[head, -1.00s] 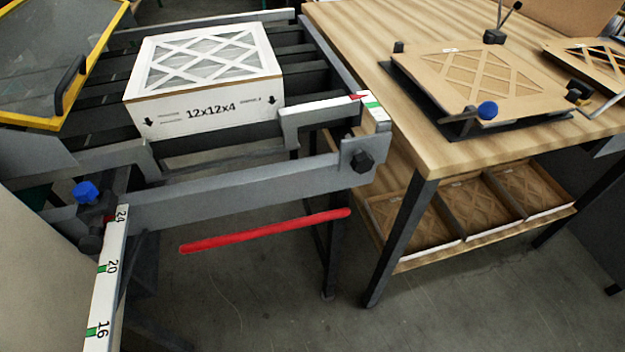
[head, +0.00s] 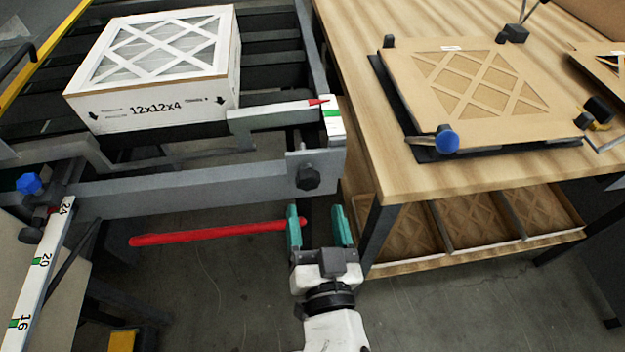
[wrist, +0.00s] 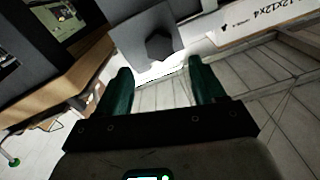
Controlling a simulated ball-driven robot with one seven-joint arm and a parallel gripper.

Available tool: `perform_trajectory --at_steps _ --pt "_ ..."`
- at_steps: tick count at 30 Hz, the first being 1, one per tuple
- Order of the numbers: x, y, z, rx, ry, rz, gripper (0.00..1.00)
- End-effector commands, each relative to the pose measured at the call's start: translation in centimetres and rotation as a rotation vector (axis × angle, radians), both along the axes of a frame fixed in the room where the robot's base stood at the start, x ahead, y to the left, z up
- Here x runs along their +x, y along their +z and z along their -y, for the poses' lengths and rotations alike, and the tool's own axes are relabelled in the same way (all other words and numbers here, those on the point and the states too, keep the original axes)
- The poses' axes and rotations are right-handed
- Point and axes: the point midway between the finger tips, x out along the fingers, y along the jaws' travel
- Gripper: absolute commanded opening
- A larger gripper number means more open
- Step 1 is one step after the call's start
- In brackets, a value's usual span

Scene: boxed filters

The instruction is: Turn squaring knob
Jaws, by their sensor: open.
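A black faceted knob (head: 308,177) sits on a grey bracket at the right end of the conveyor's front rail. My gripper (head: 318,222) has green fingers, is open and empty, and is below and in front of this knob in the head view. In the wrist view, the dark knob (wrist: 160,46) is ahead of the spread fingers (wrist: 160,72), apart from them. A blue knob (head: 29,183) is at the rail's left end, and another blue knob (head: 447,140) is on the bench fixture. No label tells which is the squaring knob.
A red bar (head: 200,233) reaches close to my left finger. A white filter box (head: 150,108) marked 12x12x4 sits on the conveyor. A wooden bench (head: 440,186) stands at right, with filter trays on its lower shelf. A numbered scale bar (head: 40,265) extends at left.

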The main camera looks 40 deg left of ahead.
Motion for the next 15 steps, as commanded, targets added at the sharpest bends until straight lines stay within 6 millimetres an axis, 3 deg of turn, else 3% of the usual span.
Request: perform_trajectory --at_steps 6,15 --pt "2.6 0.2 -3.1 0.000 0.000 0.001 0.69" --pt "4.6 0.0 -5.2 -0.002 -0.003 0.000 0.69"
